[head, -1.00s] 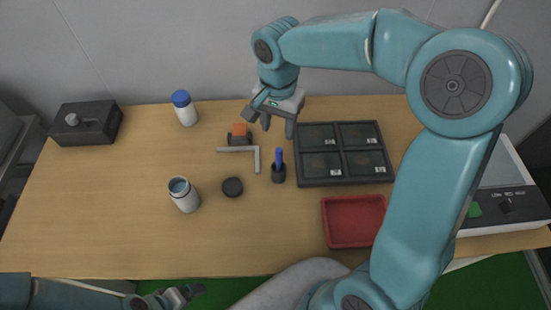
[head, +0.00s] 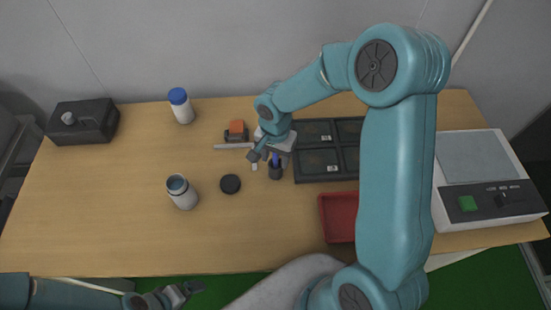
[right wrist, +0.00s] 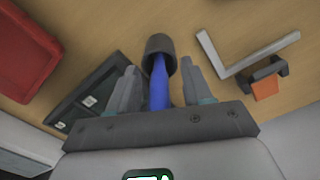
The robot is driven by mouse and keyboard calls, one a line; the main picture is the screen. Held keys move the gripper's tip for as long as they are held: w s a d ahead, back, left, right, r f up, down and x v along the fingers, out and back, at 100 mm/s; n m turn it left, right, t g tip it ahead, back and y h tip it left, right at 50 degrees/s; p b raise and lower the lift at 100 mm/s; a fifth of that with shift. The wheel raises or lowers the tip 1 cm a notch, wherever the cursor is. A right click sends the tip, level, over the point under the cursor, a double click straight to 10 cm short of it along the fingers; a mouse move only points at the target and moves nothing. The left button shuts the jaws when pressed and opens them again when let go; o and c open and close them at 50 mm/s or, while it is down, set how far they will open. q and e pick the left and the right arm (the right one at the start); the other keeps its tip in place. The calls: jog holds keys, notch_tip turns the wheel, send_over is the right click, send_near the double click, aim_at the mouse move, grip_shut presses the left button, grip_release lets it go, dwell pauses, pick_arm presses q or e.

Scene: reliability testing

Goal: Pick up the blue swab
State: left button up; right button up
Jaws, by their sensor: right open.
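The blue swab (head: 275,160) stands in a small dark round holder (head: 275,172) near the middle of the table. My right gripper (head: 270,161) is open, with its fingers around the swab's upper part in the head view. In the right wrist view the blue swab (right wrist: 159,82) lies between the two spread fingers, its far end in the dark holder (right wrist: 160,47). I cannot tell whether a finger touches it. My left gripper (head: 178,294) is low at the left front, apart from the table objects; its jaws are too small to judge.
A dark compartment tray (head: 318,178) is right of the holder, with a red tray (head: 338,218) in front. A black cap (head: 230,184) and an open bottle (head: 182,193) are left. A grey L-shaped bar (head: 232,146) and an orange block (head: 236,127) lie behind.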

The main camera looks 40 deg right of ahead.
jog(key=shift+s, duration=0.1)
jog(key=shift+c, duration=0.3)
grip_shut()
jog(key=shift+r, duration=0.15)
